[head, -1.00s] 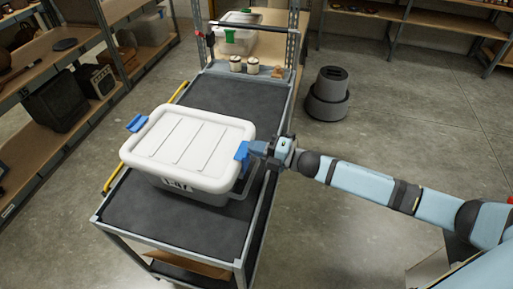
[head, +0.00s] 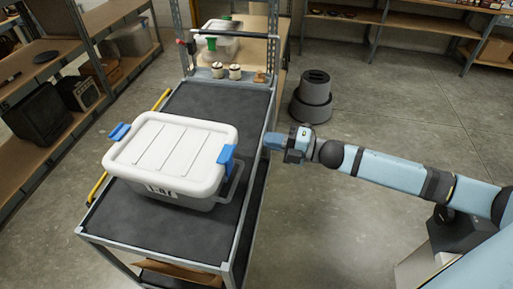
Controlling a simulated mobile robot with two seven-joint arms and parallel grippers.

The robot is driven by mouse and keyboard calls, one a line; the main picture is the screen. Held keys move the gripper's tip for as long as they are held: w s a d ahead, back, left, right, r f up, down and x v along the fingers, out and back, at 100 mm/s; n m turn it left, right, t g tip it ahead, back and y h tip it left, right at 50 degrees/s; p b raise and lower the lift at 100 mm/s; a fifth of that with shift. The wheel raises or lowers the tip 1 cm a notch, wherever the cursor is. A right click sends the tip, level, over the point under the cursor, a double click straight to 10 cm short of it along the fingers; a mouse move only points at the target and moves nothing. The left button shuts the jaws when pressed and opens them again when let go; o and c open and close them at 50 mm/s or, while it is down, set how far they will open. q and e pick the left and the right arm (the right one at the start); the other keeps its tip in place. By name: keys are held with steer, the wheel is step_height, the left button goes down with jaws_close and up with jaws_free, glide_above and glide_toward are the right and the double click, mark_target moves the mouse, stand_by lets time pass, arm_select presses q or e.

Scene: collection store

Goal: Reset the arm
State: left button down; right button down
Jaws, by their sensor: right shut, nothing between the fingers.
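My right gripper (head: 272,141) is in the head view, coming in from the right. It is shut and empty, just beyond the right edge of the cart, apart from the tote. A grey tote with a white lid (head: 172,152) sits on the dark top of the cart (head: 193,237). Its right blue latch (head: 227,157) and left blue latch (head: 119,131) both show. A grey handle loop sticks out at its right side. My left gripper is not in view.
Two small spools (head: 235,72) stand at the cart's far end. Beyond is a clear bin with a green latch (head: 212,44). A dark grey stacked bin (head: 311,96) stands on the floor at right. Shelves (head: 40,70) line the left; the floor at right is mostly free.

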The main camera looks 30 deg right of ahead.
steer(key=s+a+f+m+h, duration=0.4)
steer(key=s+f+m+h, duration=0.1)
steer(key=s+f+m, duration=0.6)
steer(key=s+a+f+m+g+h+p, duration=0.1)
steer(key=s+a+f+m+h, duration=0.3)
steer(key=s+f+m, duration=0.7)
steer(key=m+h, duration=0.2)
steer(key=shift+m, duration=0.4)
stand_by(0.6)
